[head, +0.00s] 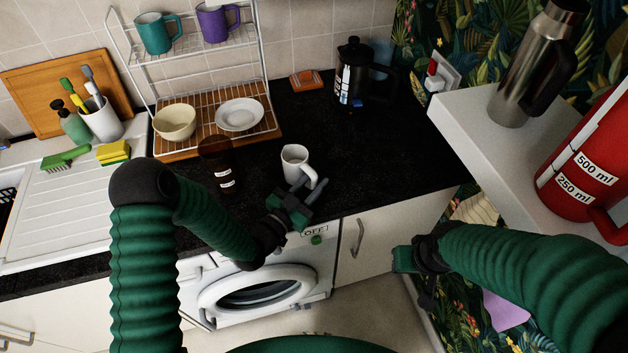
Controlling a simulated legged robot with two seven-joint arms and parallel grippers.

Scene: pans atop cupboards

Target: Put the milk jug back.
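A small white jug-like vessel with a handle (294,160) stands upright on the black worktop, near its front edge. A steel jug with a dark handle (523,75) stands on the white shelf at right; I cannot tell for certain which is the milk jug. My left gripper (298,195) is at the white vessel's handle, just in front of it. Its fingers look apart, with the handle near the gap; contact is unclear. My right gripper (404,260) is low in front of the right cupboard, away from both vessels; its finger opening is not clear.
A dark jar (222,175) stands left of the white vessel. A wire rack (270,110) holds mugs, a bowl and a plate. A black press pot (352,75) stands at the back. A red measuring jug (580,165) is on the white shelf (455,110). The worktop's right part is clear.

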